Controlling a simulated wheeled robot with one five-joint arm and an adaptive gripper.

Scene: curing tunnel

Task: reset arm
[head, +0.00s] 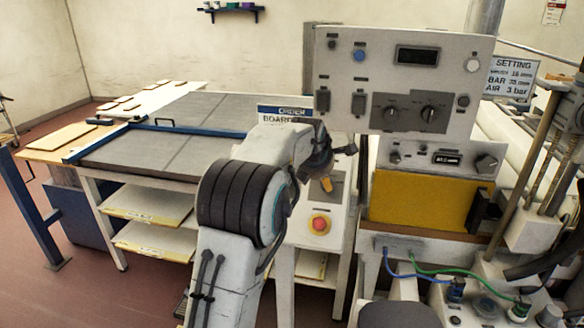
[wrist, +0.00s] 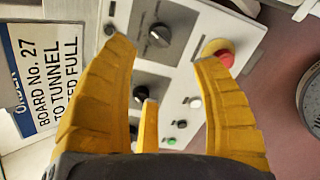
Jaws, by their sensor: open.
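My arm rises from the bottom middle of the head view and bends to the right. My gripper (head: 327,184) is at its end, with a little yellow finger showing in front of a light control panel. In the wrist view my gripper (wrist: 165,58) is open, its yellow fingers spread wide with nothing between them but the panel behind. The control panel (wrist: 185,80) there carries black knobs, small buttons and a red stop button (wrist: 225,58) by the right fingertip. I cannot tell if the fingers touch the panel.
An order sign (head: 284,111) stands behind my arm; it also fills the left of the wrist view (wrist: 35,75). A grey-topped table (head: 150,152) is at left. A large control cabinet (head: 400,85) stands close at right, with hoses and posts beyond. Red floor is open at lower left.

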